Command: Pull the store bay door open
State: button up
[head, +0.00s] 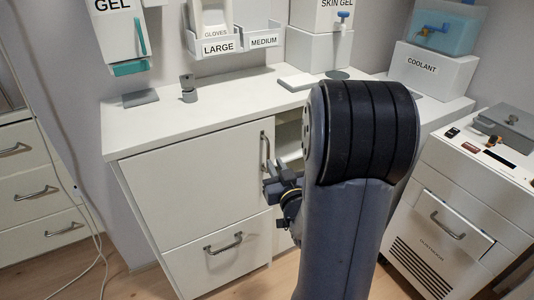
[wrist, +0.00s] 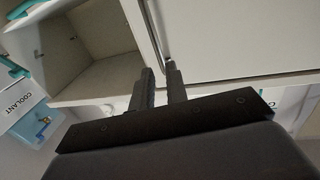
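The bay door (head: 200,178) is a large white panel on the front of the counter cabinet, with a vertical metal bar handle (head: 264,147) by its right edge. In the head view, my gripper (head: 270,183) is at the lower end of this handle, partly hidden behind my arm. In the wrist view, my two dark fingers (wrist: 161,75) stand apart with a gap between them, their tips close to the door panel (wrist: 230,35) and its edge. A thin metal part shows by the right fingertip. I cannot tell whether the fingers touch the handle or whether the door is slightly ajar.
An open bay (wrist: 80,45) lies beside the door. A drawer with a bar handle (head: 224,243) is below it. A grey fixture (head: 188,88) stands on the worktop (head: 215,110). A white machine (head: 455,215) stands at right, drawers (head: 40,190) at left. Floor shows in front.

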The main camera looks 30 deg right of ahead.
aim_at(269, 153)
jog(key=w, duration=0.4)
jog(key=w+d, duration=0.1)
jog(key=w, duration=0.2)
jog(key=shift+c, duration=0.3)
grip_shut()
jog(key=shift+s+d, duration=0.1)
